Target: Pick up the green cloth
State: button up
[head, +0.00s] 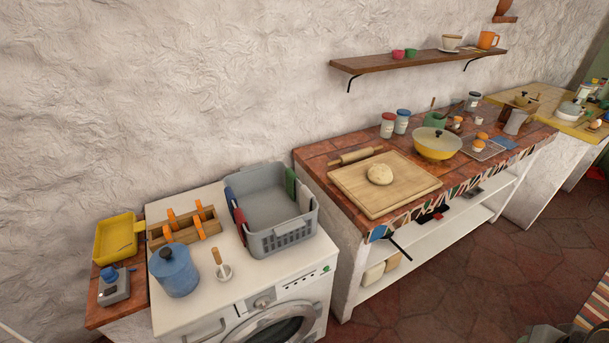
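A dark green cloth (291,184) hangs over the right rim of a grey plastic basket (284,241) in the head view. The basket stands on top of the white washing machine (205,318). A grey cloth (304,198) hangs on the same rim, just in front of the green one. A blue cloth (230,196) and a red cloth (240,221) hang on the basket's left rim. The lower end of the green cloth is partly hidden.
Left of the basket are a wooden caddy with orange handles (184,229), a blue canister (174,270) and a small wooden-handled tool (221,266). To the right, a tiled counter holds a dough board (376,203). A shelf (418,58) juts from the wall.

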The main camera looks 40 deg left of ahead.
aim_at(291, 175)
jog(key=u, duration=0.3)
jog(key=i, duration=0.75)
jog(key=u, duration=1.3)
jog(key=i, duration=0.6)
jog(key=u, duration=0.65)
